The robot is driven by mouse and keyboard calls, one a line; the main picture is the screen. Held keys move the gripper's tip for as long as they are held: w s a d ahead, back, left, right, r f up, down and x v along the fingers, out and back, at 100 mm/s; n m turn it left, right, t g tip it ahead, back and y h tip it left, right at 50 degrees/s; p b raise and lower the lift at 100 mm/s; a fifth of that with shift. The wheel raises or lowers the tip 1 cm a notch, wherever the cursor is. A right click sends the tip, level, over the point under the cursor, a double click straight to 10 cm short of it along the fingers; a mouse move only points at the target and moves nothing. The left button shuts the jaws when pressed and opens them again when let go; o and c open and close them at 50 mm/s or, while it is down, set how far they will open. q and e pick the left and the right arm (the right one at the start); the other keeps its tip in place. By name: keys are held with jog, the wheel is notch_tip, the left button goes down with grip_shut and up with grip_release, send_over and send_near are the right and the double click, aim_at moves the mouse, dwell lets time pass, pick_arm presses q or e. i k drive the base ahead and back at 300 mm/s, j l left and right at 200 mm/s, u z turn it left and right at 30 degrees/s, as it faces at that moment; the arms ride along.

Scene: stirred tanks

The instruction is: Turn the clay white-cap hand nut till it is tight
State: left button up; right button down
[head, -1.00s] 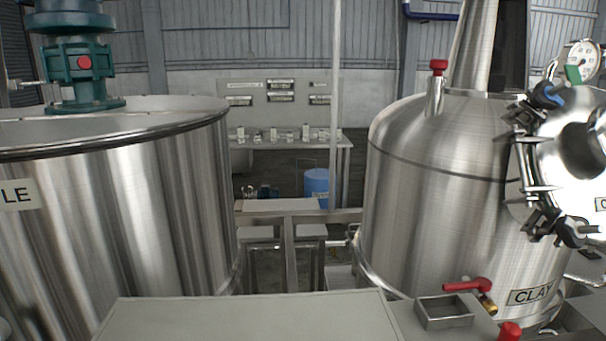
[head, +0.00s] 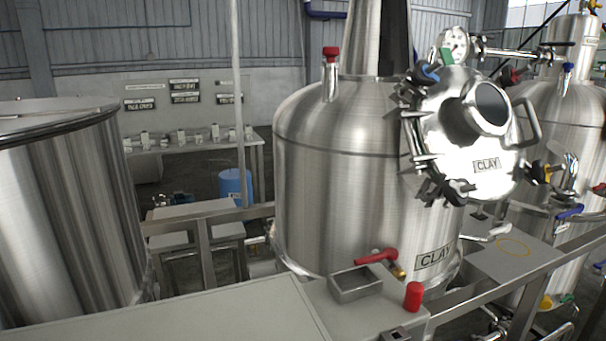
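The steel tank labelled CLAY (head: 340,190) stands right of centre in the head view. Its round hatch lid (head: 450,150), with its own CLAY plate (head: 487,165), faces toward me on the tank's upper right. Dark hand nuts sit around the lid rim: one with a blue cap (head: 428,73) at the top, one at the bottom (head: 455,191) whose cap colour I cannot tell, and one with a yellow cap (head: 541,172) at the right. I cannot make out a white cap. Neither of my grippers shows.
A grey bench top (head: 200,318) lies in front, with a small open metal tray (head: 356,287) and a red cylinder (head: 413,296). A red-handled valve (head: 377,257) is at the tank's base. Another steel tank (head: 65,210) stands left; pipes and rails crowd the right.

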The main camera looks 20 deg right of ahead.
aim_at(452, 192)
jog(key=z, duration=1.3)
